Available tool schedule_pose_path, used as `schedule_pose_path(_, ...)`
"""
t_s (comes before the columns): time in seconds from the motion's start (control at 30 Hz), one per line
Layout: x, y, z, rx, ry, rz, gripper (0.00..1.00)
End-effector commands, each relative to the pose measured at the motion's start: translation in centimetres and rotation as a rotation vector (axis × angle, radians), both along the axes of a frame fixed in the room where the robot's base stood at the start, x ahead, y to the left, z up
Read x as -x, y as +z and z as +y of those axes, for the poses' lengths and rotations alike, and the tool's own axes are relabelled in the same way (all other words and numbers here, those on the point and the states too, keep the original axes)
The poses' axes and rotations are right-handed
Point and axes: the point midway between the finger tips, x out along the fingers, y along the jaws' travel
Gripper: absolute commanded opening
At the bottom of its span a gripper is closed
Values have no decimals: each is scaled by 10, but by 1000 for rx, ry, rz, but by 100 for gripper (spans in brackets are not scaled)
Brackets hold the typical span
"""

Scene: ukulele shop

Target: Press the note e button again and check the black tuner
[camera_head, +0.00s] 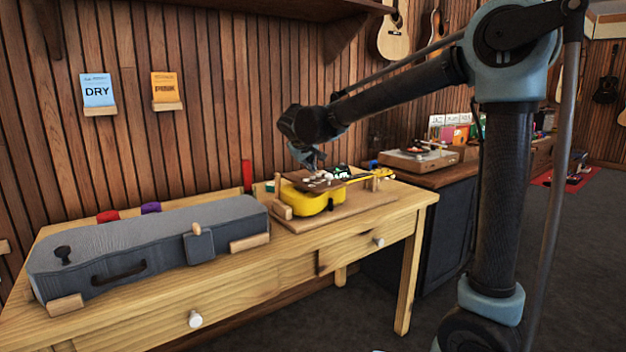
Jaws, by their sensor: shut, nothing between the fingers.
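A yellow ukulele (308,200) lies on a wooden board (300,218) on the workbench, its neck pointing right. A small black item with a green lit part (341,171) sits by its neck; it may be the black tuner, but its display is too small to read. My gripper (316,173) points down, shut and empty, just above a dark brown panel (322,184) with small pale spots over the ukulele. I cannot tell whether it touches the panel. The note e button cannot be made out; the gripper may hide it.
A grey instrument case (140,245) fills the left of the wooden workbench (275,262). Red (107,216) and purple (150,208) rolls stand behind it. A record player (418,158) stands on the dark cabinet to the right.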

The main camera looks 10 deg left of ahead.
Motion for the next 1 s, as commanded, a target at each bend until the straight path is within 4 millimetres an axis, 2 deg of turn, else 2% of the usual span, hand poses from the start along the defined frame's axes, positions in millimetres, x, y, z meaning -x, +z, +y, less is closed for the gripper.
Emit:
schedule_pose_path(0.47,0,7,0,0,0,0,0)
schedule_pose_path(1.0,0,48,0,0,0,0,0)
